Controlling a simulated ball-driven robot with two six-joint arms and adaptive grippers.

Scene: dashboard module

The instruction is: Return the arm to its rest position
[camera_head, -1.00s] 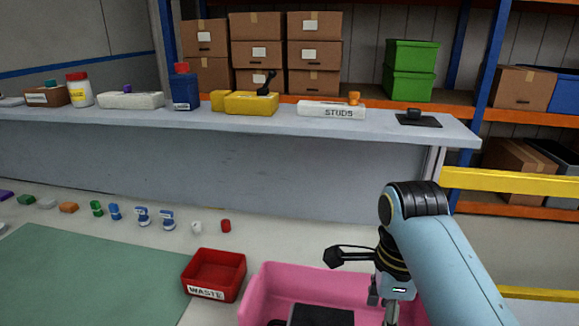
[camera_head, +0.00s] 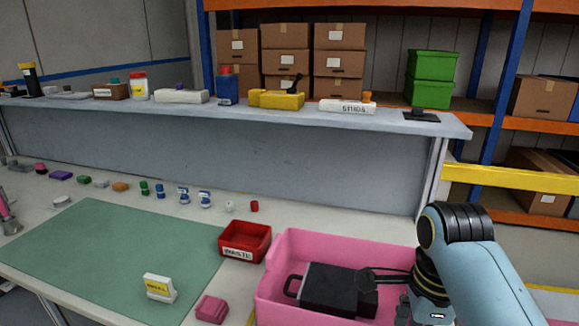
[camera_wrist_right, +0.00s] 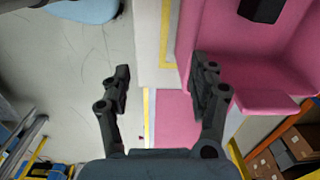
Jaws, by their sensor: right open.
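My right arm comes in at the lower right in the head view, over the right side of a pink bin (camera_head: 285,262). In the right wrist view my right gripper (camera_wrist_right: 160,85) is open, with its fingers wide apart and nothing between them. The pink bin shows there at the upper right (camera_wrist_right: 255,80). A black box with a handle (camera_head: 330,288) lies in the bin, partly covered by a dark part of my wrist.
A red waste tray (camera_head: 245,241) stands beside the bin. A yellow-and-white block (camera_head: 159,288) and a pink block (camera_head: 212,309) are at the front near the green mat (camera_head: 110,245). Several small parts line the table's back. A raised shelf (camera_head: 300,118) runs behind.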

